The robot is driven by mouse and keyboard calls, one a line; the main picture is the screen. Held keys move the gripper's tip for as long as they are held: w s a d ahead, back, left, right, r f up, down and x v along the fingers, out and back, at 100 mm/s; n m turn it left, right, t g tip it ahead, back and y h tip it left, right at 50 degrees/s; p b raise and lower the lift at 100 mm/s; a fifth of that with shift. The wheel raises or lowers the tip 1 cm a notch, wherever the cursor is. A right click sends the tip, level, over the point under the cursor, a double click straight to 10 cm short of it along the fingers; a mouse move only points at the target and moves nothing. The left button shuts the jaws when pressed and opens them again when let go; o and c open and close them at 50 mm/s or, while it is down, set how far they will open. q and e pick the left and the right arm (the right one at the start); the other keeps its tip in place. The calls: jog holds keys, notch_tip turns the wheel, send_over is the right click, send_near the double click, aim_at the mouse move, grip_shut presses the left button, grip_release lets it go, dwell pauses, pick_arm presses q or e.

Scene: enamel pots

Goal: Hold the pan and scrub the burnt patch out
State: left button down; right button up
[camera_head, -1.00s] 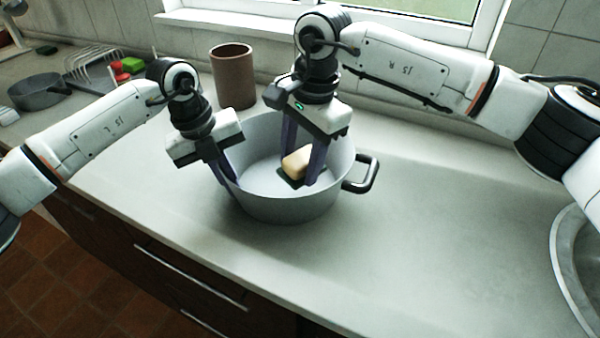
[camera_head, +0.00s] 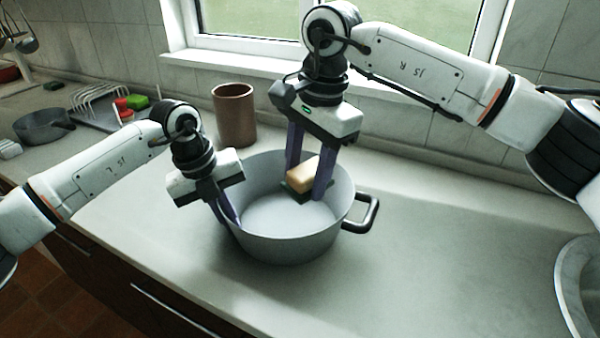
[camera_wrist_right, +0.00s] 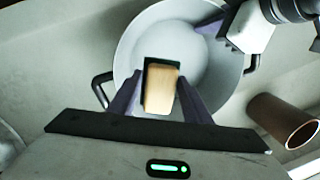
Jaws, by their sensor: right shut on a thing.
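The pan is a grey pot (camera_head: 285,250) with black handles, standing on the counter; it also shows in the right wrist view (camera_wrist_right: 135,50). My right gripper (camera_head: 308,185) is shut on a tan sponge (camera_head: 303,173) with a dark green underside. It holds the sponge inside the pan, toward the back wall; whether the sponge touches the floor I cannot tell. The sponge lies between both fingers in the right wrist view (camera_wrist_right: 161,90). My left gripper (camera_head: 230,212) is at the pan's left rim; its grip on it is unclear. No burnt patch shows on the visible pan floor.
A brown cup (camera_head: 234,115) stands behind the pan. At the back left are a dark small pan (camera_head: 42,126) and a wire rack (camera_head: 98,98) near red and green items. A sink (camera_head: 578,285) is at the right edge. The counter (camera_head: 450,220) right of the pan is clear.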

jog(key=d, duration=0.9)
pick_arm(q)
jog(key=c, duration=2.1)
grip_release()
jog(key=shift+r, duration=0.1)
